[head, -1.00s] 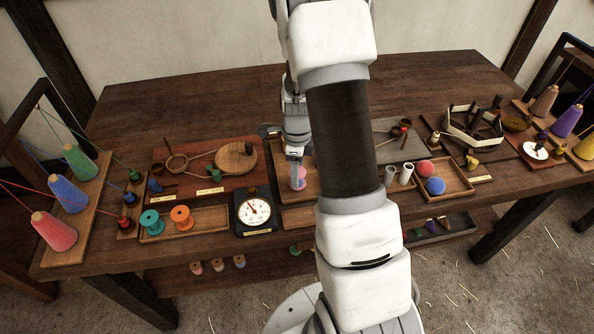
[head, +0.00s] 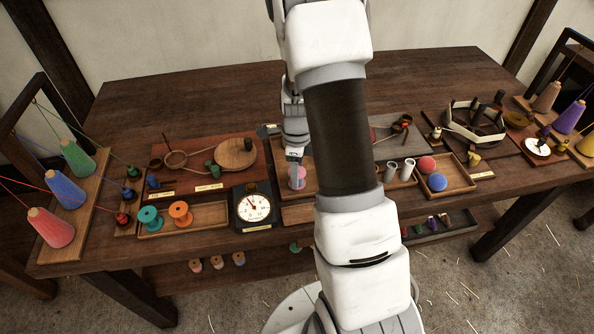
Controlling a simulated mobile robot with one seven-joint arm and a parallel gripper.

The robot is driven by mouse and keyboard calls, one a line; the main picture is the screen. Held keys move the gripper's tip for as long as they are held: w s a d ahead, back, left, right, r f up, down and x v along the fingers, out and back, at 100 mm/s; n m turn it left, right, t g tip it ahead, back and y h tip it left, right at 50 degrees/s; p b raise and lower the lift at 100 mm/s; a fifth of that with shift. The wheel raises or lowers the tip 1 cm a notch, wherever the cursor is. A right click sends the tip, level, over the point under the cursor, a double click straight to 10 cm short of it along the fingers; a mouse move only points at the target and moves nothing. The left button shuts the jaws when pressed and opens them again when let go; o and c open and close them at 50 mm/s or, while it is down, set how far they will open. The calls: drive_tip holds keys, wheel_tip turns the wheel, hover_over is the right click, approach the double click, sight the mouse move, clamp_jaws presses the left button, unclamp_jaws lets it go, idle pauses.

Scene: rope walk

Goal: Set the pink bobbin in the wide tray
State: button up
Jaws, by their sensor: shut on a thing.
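The bobbin appears over a wooden board or shallow tray (head: 310,188), partly hidden by my arm. I cannot tell whether it touches it. A long, shallow wooden tray (head: 213,225) at the front left holds a teal bobbin (head: 149,218) and an orange bobbin (head: 180,212), with bare floor to their right.
A dial gauge (head: 253,207) stands between the long tray and my arm. A reddish board (head: 205,178) with a round wooden disc (head: 236,152) lies behind it. Right of my arm, another tray (head: 458,184) holds a red and a blue ball. The rear bench is clear.

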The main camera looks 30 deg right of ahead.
drive_tip(key=shift+f, duration=0.15)
drive_tip(key=o, duration=1)
drive_tip(key=shift+o, duration=0.8)
wheel_tip(320, 180, up, 8)
drive_tip(key=p, duration=0.6)
